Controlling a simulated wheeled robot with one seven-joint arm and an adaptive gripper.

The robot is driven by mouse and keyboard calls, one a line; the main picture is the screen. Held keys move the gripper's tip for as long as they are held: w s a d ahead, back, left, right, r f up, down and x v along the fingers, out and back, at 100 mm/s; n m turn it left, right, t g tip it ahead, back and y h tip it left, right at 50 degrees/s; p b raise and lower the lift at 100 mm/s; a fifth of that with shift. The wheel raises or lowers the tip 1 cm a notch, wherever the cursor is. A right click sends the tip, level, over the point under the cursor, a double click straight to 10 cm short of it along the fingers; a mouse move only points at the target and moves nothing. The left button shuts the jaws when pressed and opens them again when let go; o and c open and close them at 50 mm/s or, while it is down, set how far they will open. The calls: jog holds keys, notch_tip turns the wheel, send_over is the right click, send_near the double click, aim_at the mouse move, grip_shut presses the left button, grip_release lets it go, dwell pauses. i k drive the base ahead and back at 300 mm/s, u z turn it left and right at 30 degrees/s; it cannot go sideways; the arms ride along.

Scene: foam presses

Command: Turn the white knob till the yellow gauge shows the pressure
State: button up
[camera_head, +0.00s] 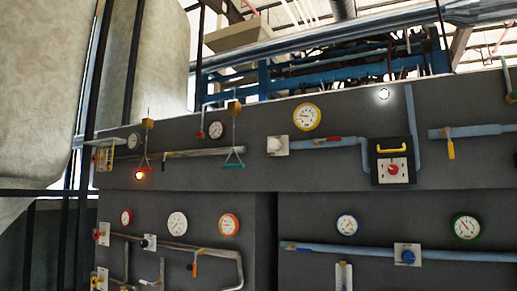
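The yellow-rimmed gauge (307,117) is a round white dial near the top of the dark grey panel, right of the middle. Its needle is too small to read. The white knob (274,144) sits on a pale square plate just below and to the left of this gauge, at the left end of a blue-grey pipe. No arm or other thing covers the knob or the gauge. My gripper is not in view.
A pipe with a red lever (328,139) runs right from the knob's plate. A box with a yellow handle (391,149) and red knob (393,169) stands further right. A blue knob (408,257) is lower right. An orange lamp (139,175) glows at left.

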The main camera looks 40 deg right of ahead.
aim_at(274, 144)
jog(key=z, duration=0.45)
jog(key=i, duration=0.85)
jog(key=z, duration=0.65)
